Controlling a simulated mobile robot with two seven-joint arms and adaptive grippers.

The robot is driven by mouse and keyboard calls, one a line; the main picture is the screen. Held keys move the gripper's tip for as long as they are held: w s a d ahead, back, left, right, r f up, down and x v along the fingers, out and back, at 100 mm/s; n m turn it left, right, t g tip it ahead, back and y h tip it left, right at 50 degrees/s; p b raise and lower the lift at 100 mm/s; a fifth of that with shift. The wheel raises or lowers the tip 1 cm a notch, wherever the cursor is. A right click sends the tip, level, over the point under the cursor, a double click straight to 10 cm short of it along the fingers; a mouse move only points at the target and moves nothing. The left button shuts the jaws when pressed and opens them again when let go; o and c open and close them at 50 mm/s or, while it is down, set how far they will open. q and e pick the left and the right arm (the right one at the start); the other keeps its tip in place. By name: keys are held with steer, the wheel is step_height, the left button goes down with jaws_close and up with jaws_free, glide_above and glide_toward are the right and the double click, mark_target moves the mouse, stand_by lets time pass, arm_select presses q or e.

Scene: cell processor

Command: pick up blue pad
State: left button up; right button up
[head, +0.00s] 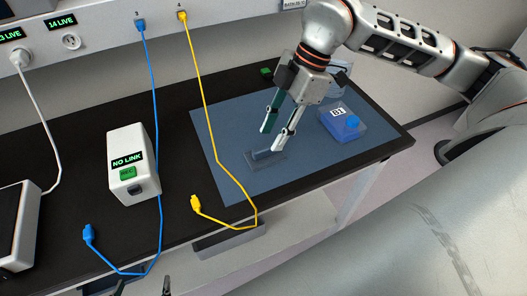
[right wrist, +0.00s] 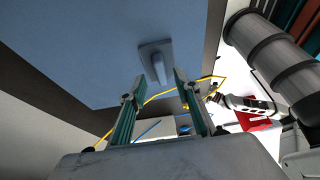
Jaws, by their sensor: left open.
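A large blue mat (head: 222,130) lies flat on the dark table. On it is a small grey-blue block with a raised bar (head: 266,156), which also shows in the right wrist view (right wrist: 155,62). A clear box labelled B1 (head: 341,122) with blue contents stands on the mat's right part; I cannot tell which item is the blue pad. My right gripper (head: 271,140) is open above the mat, its fingers apart and pointing at the small block, with nothing between them (right wrist: 159,80). My left gripper (head: 144,284) is open at the bottom edge, mostly out of view.
A white NO LINK box (head: 133,165) stands left of the mat. A white device (head: 18,225) is at far left.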

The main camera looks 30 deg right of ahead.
mark_target(266, 147)
steer(key=x, duration=0.4)
steer(key=shift+a+f, duration=0.1)
steer(key=shift+a, duration=0.1)
steer(key=shift+c, duration=0.4)
jaws_close()
